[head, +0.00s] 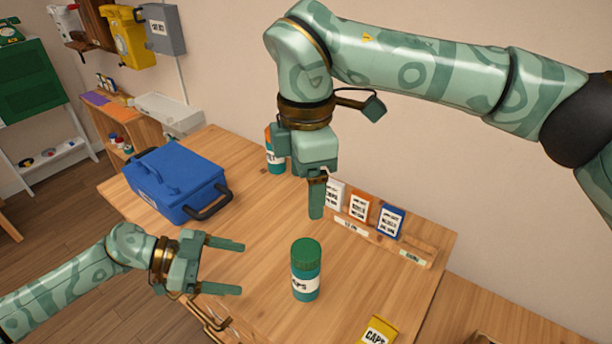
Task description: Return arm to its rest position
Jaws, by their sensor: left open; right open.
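My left gripper (240,267) comes in low from the left, over the front part of the wooden table (250,205). Its two fingers are spread and point right, with nothing between them. My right gripper (300,194) hangs from the raised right arm and points down over the back part of the table, left of the card rack. It is open and no object shows in it. A green-capped caps bottle (306,270) stands upright on the table, right of the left gripper and apart from it.
A blue case (176,184) stands at the table's left. Another bottle (275,158) is partly hidden behind the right gripper. A rack (383,239) holds small boxes at the back right. A yellow caps box (378,332) lies at the front.

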